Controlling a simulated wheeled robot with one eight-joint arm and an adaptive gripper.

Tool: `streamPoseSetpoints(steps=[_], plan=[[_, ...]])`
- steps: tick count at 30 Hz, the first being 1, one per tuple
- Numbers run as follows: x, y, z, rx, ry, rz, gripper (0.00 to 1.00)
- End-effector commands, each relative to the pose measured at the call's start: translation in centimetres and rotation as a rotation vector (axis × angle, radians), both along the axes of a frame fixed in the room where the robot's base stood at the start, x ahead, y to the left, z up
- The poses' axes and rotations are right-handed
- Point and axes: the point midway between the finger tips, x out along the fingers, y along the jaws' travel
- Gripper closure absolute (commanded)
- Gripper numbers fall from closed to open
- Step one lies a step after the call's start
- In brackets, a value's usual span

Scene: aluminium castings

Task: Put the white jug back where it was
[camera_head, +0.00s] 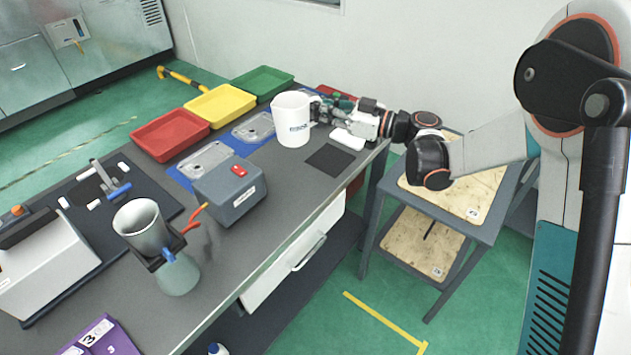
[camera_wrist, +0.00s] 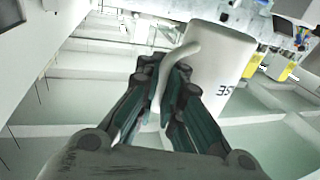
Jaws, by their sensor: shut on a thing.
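The white jug (camera_head: 291,118) is over the far part of the grey bench, upright, with dark print on its side. My gripper (camera_head: 318,108) is at the jug's right side, shut on its handle. In the wrist view the jug (camera_wrist: 222,62) fills the upper middle, and its handle runs between the fingers of my gripper (camera_wrist: 162,92). I cannot tell whether the jug's base touches the bench or hangs slightly above it.
A dark square pad (camera_head: 330,159) and a white item (camera_head: 347,139) lie right of the jug. Red (camera_head: 170,134), yellow (camera_head: 220,105) and green (camera_head: 262,83) trays line the back. A grey box (camera_head: 230,190) and a grey cup in a holder (camera_head: 141,228) stand nearer.

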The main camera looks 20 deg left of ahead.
Motion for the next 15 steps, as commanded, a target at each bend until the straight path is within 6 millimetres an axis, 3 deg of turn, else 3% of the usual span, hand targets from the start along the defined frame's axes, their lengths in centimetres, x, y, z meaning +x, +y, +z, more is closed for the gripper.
streamPoseSetpoints(steps=[3,15], plan=[[0.1,0.0,-3.1,0.0,0.0,0.0,1.0],[0.0,0.0,-12.1,0.0,0.0,0.0,1.0]])
